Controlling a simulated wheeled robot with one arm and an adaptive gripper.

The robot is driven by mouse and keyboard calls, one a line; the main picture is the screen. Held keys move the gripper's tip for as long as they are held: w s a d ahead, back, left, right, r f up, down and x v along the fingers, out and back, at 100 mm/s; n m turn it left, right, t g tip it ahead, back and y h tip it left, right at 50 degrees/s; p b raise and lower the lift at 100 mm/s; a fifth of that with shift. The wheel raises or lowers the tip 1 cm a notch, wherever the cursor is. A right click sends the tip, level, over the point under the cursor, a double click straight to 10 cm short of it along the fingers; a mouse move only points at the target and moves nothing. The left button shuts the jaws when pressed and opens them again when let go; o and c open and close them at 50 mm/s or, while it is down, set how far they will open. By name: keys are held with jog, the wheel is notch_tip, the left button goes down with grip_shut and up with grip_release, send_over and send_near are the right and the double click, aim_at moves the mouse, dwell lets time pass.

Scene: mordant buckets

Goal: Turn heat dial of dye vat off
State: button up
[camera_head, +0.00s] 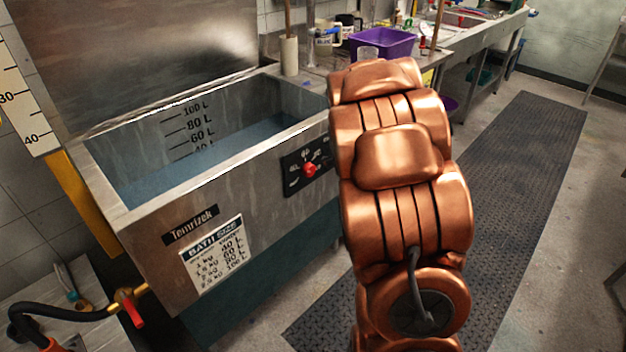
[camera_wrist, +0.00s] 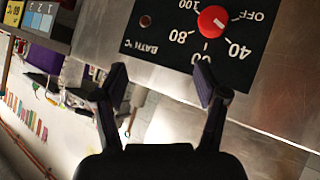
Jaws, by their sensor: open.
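The steel dye vat (camera_head: 150,255) stands at the left of the head view, holding blue-grey liquid. Its red heat dial (camera_head: 310,169) sits on a black panel (camera_head: 292,187) on the front wall. In the wrist view the dial (camera_wrist: 212,21) is near the top, right of centre, ringed by marks OFF, 40, 60, 80 and 100. My arm hides the gripper in the head view.
A brass valve with a red handle (camera_head: 131,311) and black hose is at the vat's lower left. A purple bin (camera_head: 383,43) stands on the counter behind. A dark floor mat (camera_head: 520,150) lies clear at the right.

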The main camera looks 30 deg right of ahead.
jog(key=w+d+f+n+t+y+b, duration=0.1)
jog(key=w+f+t+y+b, duration=0.15)
jog(key=f, duration=0.45)
jog(key=n+t+y+b, duration=0.1)
jog(key=t+y+b, duration=0.2)
jog(key=t+y, duration=0.25)
send_near(312, 173)
jog(key=w+r, duration=0.1)
jog(key=w, duration=0.1)
jog(key=shift+g, duration=0.4)
jog(key=shift+a+p+x, duration=0.15)
jog(key=shift+p+x, duration=0.05)
jog(key=shift+x, duration=1.7)
jog(key=shift+a+p+x, duration=0.1)
jog(key=shift+p+x, duration=0.1)
jog(key=shift+x, duration=1.7)
jog(key=shift+s, duration=0.1)
jog(key=shift+c, duration=0.3)
jog(key=c, duration=1.1)
jog(key=shift+b, duration=0.4)
